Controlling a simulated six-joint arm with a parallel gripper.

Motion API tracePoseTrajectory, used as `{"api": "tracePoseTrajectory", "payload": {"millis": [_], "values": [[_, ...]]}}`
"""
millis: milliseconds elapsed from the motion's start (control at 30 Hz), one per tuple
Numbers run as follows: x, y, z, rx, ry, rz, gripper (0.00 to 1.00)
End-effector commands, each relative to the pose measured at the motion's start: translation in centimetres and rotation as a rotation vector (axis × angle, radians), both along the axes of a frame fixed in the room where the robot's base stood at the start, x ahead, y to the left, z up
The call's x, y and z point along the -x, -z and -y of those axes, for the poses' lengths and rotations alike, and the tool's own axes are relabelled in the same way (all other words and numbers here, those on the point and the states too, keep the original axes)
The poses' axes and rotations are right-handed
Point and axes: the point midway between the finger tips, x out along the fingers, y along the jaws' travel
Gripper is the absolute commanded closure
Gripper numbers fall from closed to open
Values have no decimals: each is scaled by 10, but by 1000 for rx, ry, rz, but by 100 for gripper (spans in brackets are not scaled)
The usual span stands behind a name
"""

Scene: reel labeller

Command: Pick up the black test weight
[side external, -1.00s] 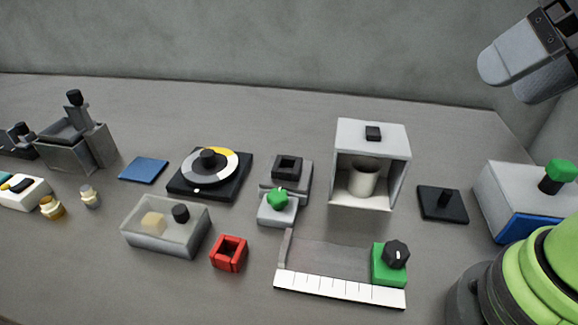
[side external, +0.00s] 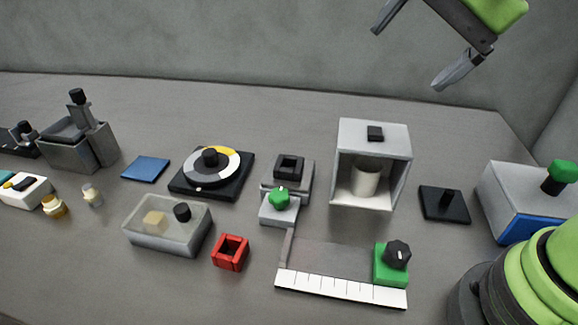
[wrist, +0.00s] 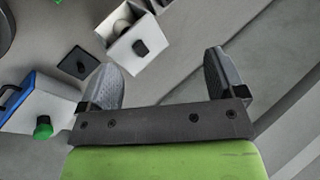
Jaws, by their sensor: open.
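My gripper (side external: 406,58) is open and empty, high above the table at the upper right of the side view. Its two fingers (wrist: 160,64) stand wide apart in the wrist view. Several black pieces are in view, and I cannot tell for sure which is the test weight. A short black cylinder (side external: 182,212) is at the clear box with a yellowish block. A black hollow square piece (side external: 289,166) sits on a grey stand. A black square plate with a post (side external: 444,204) lies right of the white box; it also shows in the wrist view (wrist: 76,63).
An open white box (side external: 342,150) holds a pale cup. Right of it stands a grey and blue box with a green knob (side external: 561,174). A black-knobbed green block (side external: 391,268) sits on a ruled plate. A red square ring (side external: 230,252) and a dial (side external: 211,177) stand leftward.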

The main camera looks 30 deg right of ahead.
Motion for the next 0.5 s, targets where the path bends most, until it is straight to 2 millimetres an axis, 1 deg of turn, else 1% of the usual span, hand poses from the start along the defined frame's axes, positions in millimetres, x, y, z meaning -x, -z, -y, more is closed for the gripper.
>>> {"api": "tracePoseTrajectory", "payload": {"millis": [33,100,167,200,267,300,400,500], "values": [[-20,11,-3,-57,91,-57,11],[-44,25,-6,-137,231,-124,11],[-64,41,-10,-202,354,-183,11],[-77,53,-12,-243,436,-221,11],[-94,72,-15,-301,561,-279,11],[-105,86,-17,-335,643,-315,11],[-125,119,-21,-407,827,-393,11],[-138,146,-24,-458,970,-450,11]]}}
